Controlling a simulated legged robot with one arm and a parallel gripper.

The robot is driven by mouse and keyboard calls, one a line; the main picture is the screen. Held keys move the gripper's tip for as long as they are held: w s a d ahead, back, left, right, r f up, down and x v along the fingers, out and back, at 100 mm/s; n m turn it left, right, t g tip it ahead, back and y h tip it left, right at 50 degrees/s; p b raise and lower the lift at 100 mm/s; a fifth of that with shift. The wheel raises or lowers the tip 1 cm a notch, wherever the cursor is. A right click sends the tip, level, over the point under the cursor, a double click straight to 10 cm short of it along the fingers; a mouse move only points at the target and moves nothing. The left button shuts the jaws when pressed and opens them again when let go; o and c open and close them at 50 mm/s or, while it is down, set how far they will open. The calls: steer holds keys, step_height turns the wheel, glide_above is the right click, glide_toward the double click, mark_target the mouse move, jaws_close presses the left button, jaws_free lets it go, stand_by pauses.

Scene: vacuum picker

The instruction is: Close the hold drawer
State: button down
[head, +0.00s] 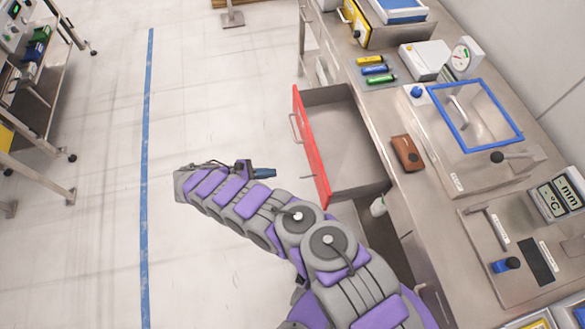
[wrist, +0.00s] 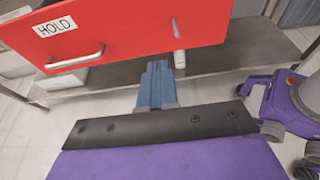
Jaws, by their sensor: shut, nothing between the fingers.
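The hold drawer (head: 311,145) stands pulled out of the workbench; it has a red front, grey inside and looks empty. In the wrist view its red front (wrist: 130,22) shows a HOLD label and a metal handle at left; the top is cut off. My gripper (head: 272,173) has its blue fingers shut and empty. It is outside the drawer, left of the red front in the head view, with a gap between. In the wrist view the fingers (wrist: 157,66) point toward the lower edge of the front, right of the handle.
The workbench top (head: 425,185) holds a brown pouch (head: 406,153), a blue-framed box (head: 470,120) and several tools. The floor left of the drawer is clear up to a blue line (head: 146,160); a cart stands at far left.

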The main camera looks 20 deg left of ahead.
glide_toward(314, 169)
steer(key=x, duration=0.4)
steer(key=shift+d+f, duration=0.15)
steer(key=shift+f, duration=0.05)
steer(key=shift+w+d, duration=0.65)
steer(key=shift+d, duration=0.15)
steer(key=w+d+b, duration=0.1)
steer(key=w+d, duration=0.3)
steer(key=d, duration=0.2)
steer(key=w+d+b, duration=0.2)
steer(key=w+d, duration=0.3)
steer(key=d, duration=0.1)
steer(key=w+d+b, duration=0.2)
steer(key=w+d, duration=0.2)
steer(key=d, duration=0.2)
steer(key=shift+w+d, duration=0.25)
steer(key=shift+d, duration=0.15)
steer(key=shift+w+d, duration=0.25)
steer(key=shift+w, duration=0.05)
steer(key=shift+d+r, duration=0.1)
